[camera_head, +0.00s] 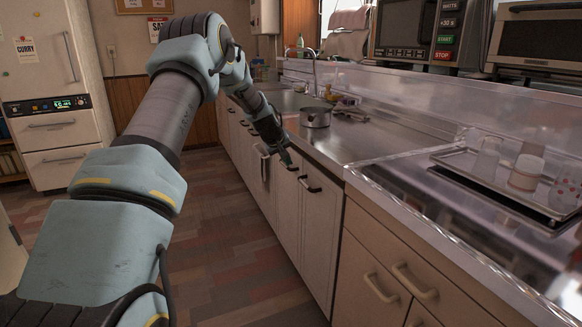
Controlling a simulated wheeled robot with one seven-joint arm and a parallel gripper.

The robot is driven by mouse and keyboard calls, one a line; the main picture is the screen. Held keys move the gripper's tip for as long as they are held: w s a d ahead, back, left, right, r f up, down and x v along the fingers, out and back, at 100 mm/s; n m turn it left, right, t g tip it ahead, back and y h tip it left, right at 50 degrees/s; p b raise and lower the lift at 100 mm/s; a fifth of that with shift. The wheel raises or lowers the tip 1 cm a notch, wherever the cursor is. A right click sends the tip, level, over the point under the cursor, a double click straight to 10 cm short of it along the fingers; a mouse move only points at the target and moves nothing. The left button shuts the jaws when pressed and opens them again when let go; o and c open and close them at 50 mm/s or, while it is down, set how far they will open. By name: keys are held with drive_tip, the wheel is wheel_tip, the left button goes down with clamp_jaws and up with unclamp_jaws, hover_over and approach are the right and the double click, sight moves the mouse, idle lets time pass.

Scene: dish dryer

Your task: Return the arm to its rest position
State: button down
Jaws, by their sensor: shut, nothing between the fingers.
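My arm reaches out from the lower left and bends at a raised joint in the upper middle. My gripper (288,161) is at its far end, pointing down in front of the counter's cabinet doors. It is shut and holds nothing. It is small in the view, near the upper edge of a white cabinet door (285,205) with a dark handle. I cannot tell whether it touches the door.
A steel counter (370,140) runs along the right, with a pot (315,117) near its edge. A metal tray (470,160) holds several cups. A microwave (425,35) stands behind. A fridge (55,100) is at the left. The floor (235,240) between is clear.

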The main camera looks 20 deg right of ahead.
drive_tip(key=s+a+r+g+y, duration=0.1)
drive_tip(key=s+a+r+y, duration=0.15)
drive_tip(key=s+a, duration=0.7)
drive_tip(key=s+a+r+y, duration=0.1)
drive_tip(key=s+a+r, duration=0.3)
drive_tip(key=s+a, duration=0.5)
drive_tip(key=s+a+f+m+g+y, duration=0.1)
drive_tip(key=s+a, duration=0.6)
drive_tip(key=s, duration=0.3)
drive_tip(key=s+a+f+g+y, duration=0.1)
drive_tip(key=s+a+g, duration=0.1)
drive_tip(key=s+a, duration=0.65)
wheel_tip(320, 180, up, 15)
drive_tip(key=s+d+p, duration=0.1)
drive_tip(key=p, duration=1.3)
drive_tip(key=shift+s, duration=0.15)
